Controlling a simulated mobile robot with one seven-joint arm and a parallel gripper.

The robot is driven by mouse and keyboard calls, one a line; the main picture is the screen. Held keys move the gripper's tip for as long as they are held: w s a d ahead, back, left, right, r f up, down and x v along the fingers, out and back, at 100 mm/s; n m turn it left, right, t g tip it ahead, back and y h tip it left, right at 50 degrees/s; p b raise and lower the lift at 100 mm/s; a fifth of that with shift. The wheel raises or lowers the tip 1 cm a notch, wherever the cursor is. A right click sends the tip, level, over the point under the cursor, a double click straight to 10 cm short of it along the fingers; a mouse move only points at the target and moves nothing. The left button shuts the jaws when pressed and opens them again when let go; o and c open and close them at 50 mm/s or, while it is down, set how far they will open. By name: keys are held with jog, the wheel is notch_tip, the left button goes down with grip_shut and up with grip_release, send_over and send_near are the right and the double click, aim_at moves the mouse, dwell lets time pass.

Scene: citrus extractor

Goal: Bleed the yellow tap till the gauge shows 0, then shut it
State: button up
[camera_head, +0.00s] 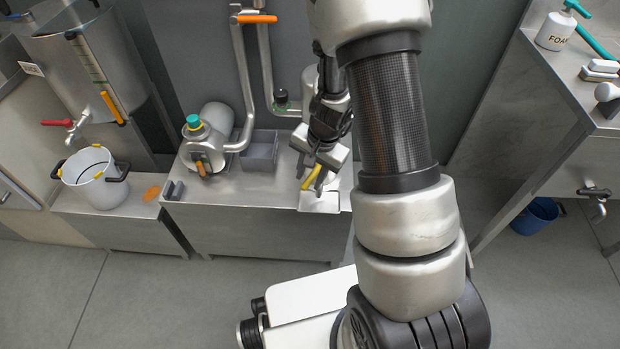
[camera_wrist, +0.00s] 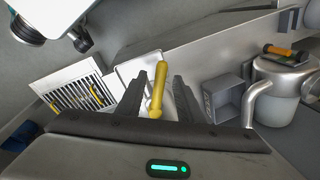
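The yellow tap handle (camera_head: 311,177) shows at my gripper, above the right end of the steel bench. In the wrist view the yellow handle (camera_wrist: 158,88) lies between the two dark fingers of my gripper (camera_wrist: 168,92). My gripper (camera_head: 318,176) is open; the handle is close to the left finger, and a gap shows between it and the right finger. Whether the left finger touches it I cannot tell. The tap's body is mostly hidden by my gripper. I cannot make out a gauge reading in either view.
A pump with a teal cap (camera_head: 194,123) and a grey open box (camera_head: 260,150) stand left of my gripper on the bench. A pale tray (camera_head: 320,201) lies below it. A white bucket (camera_head: 97,177) stands under a red-handled tap (camera_head: 62,123) at left.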

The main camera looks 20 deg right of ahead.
jog(key=shift+f, duration=0.1)
grip_shut()
